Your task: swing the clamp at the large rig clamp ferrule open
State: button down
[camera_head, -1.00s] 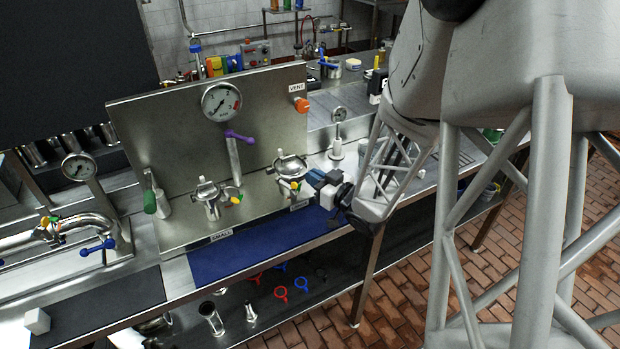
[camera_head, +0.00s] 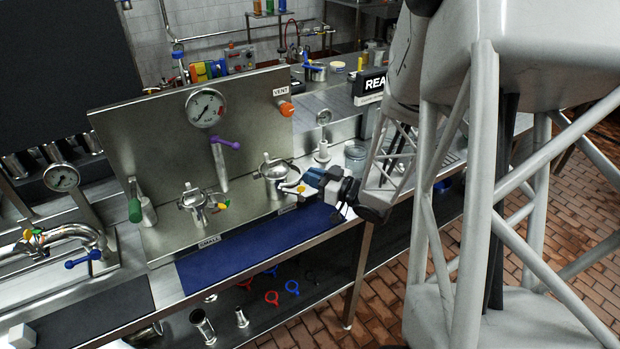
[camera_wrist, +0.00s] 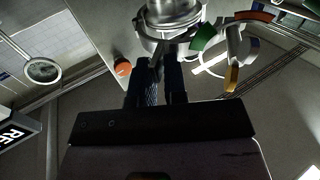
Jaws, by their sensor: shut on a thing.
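The large rig clamp ferrule (camera_head: 275,187) is a short steel upright on the right of the panel's base, with a metal clamp (camera_head: 268,167) around its top. In the wrist view the round steel ferrule (camera_wrist: 172,12) and the curved clamp band (camera_wrist: 150,38) are at top centre. The gripped part is mostly hidden.
The small ferrule (camera_head: 196,210) with its own clamp stands to the left. The steel panel (camera_head: 150,130) carries a gauge (camera_head: 206,107), a purple-handled valve (camera_head: 224,142) and an orange vent knob (camera_head: 286,109). A blue mat (camera_head: 235,250) in front is clear. A small gauge post (camera_head: 323,148) stands behind.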

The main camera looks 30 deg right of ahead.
jog(key=shift+w+d+r, duration=0.1)
jog(key=shift+w+d, duration=0.05)
jog(key=shift+d, duration=0.05)
jog(key=c, duration=1.3)
grip_release()
jog(key=shift+s, duration=0.2)
jog(key=shift+v, duration=3.75)
jog(key=shift+w, duration=0.1)
